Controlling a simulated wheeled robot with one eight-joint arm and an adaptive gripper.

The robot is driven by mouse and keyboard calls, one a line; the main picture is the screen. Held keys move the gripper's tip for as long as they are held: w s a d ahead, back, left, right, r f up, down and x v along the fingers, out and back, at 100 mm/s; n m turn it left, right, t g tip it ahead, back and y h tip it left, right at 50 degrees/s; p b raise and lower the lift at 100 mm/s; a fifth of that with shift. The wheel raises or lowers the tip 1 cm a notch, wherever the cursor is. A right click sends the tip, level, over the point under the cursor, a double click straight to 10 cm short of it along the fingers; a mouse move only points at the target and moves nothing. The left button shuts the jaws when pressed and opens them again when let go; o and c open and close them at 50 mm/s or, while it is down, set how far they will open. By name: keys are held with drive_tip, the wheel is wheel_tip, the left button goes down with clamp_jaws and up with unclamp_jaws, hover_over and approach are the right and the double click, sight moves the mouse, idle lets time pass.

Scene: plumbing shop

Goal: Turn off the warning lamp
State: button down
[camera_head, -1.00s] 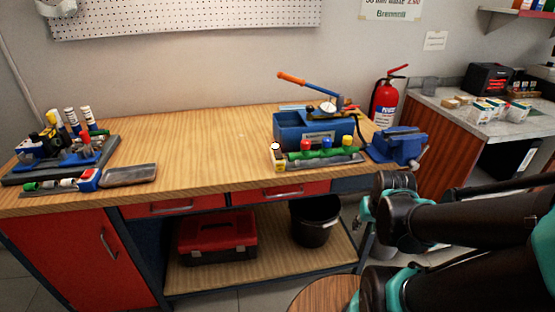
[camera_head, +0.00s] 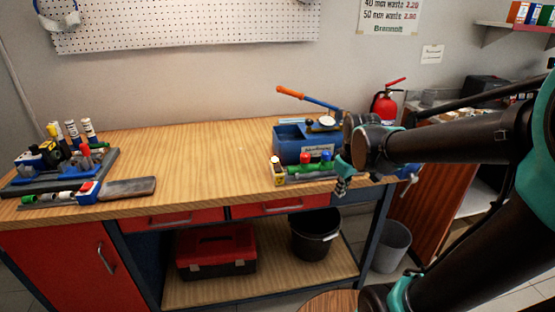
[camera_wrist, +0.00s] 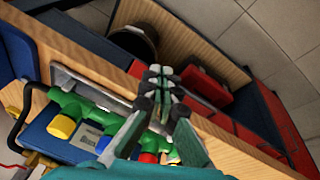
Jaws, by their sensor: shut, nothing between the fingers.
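I cannot pick out a warning lamp for certain in either view. In the wrist view the green manifold (camera_wrist: 75,103) shows yellow, blue and red caps, partly hidden behind my fingers. My gripper (camera_head: 341,186) is shut and empty, pointing down by the manifold's right end at the bench's front edge. In the wrist view my gripper (camera_wrist: 161,78) has its fingertips together over the bench edge.
A blue pump box (camera_head: 295,146) with an orange-handled lever stands behind the manifold. A tool tray (camera_head: 105,170) is at the bench's left. The bench middle is clear. Below are a red toolbox (camera_head: 215,250) and black bucket (camera_head: 316,236). A fire extinguisher (camera_head: 386,106) is behind.

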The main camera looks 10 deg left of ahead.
drive_tip(key=w+a+r+n+g, duration=0.1)
drive_tip(key=w+a+r+n, duration=0.6)
drive_tip(key=a+r, duration=0.35)
wheel_tip(320, 180, up, 8)
drive_tip(key=f+n, duration=0.1)
drive_tip(key=n, duration=0.6)
hover_over(277, 165)
drive_tip(key=s, duration=0.2)
drive_tip(key=shift+w+d+r+g, duration=0.1)
drive_tip(key=shift+d+r+g, duration=0.15)
drive_tip(key=shift+d+g, duration=0.15)
drive_tip(key=shift+f, duration=0.1)
drive_tip(key=f, duration=0.4)
drive_tip(key=w+f, duration=0.1)
drive_tip(key=f, duration=0.8)
drive_tip(key=shift+w+a+f, duration=0.3)
drive_tip(key=shift+f, duration=0.1)
drive_tip(key=shift+f, duration=0.1)
drive_tip(key=shift+w+f, duration=0.15)
drive_tip(key=shift+f, duration=0.1)
